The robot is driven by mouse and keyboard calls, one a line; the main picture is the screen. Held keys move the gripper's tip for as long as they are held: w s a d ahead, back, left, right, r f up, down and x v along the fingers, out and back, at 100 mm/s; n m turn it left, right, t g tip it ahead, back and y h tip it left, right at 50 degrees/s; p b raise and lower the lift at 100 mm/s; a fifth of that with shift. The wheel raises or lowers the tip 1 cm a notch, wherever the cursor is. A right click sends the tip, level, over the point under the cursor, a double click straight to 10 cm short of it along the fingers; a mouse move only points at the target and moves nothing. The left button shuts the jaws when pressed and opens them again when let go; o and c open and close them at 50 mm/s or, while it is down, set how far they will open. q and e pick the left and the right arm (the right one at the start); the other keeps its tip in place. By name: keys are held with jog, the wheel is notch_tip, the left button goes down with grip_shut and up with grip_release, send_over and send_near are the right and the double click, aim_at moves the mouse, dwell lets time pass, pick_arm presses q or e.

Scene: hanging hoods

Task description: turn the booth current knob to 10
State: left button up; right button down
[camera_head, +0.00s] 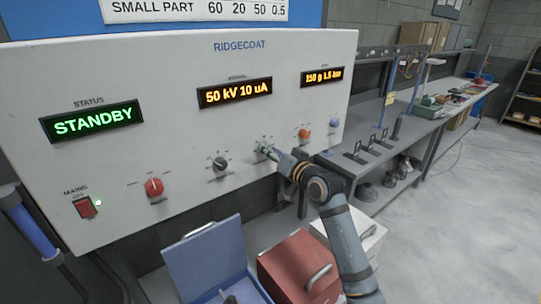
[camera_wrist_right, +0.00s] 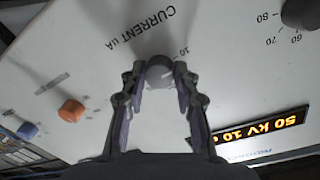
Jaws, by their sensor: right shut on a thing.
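The booth current knob (camera_wrist_right: 159,71) is a round grey knob on the white panel, beside the lettering "CURRENT uA" in the right wrist view. A small "10" is printed close to it. My right gripper (camera_wrist_right: 155,76) has its fingers on both sides of the knob, shut on it. In the head view my right gripper (camera_head: 264,150) is at the panel and mostly hides this knob. The amber display (camera_head: 235,92) reads "50 kV 10 uA". The knob's exact pointer direction is hard to make out. My left gripper is not in view.
A black knob (camera_head: 220,164) and a red knob (camera_head: 154,187) are left of my right gripper; an orange knob (camera_head: 304,134) and a blue knob (camera_head: 334,123) are right. The green display (camera_head: 93,122) reads "STANDBY". Blue (camera_head: 205,255) and red boxes (camera_head: 298,262) stand below the panel.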

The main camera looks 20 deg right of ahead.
jog(key=shift+n, duration=0.7)
jog(key=c, duration=1)
grip_release()
jog(key=shift+v, duration=6)
jog(key=shift+a+f, duration=0.1)
jog(key=shift+f, duration=0.05)
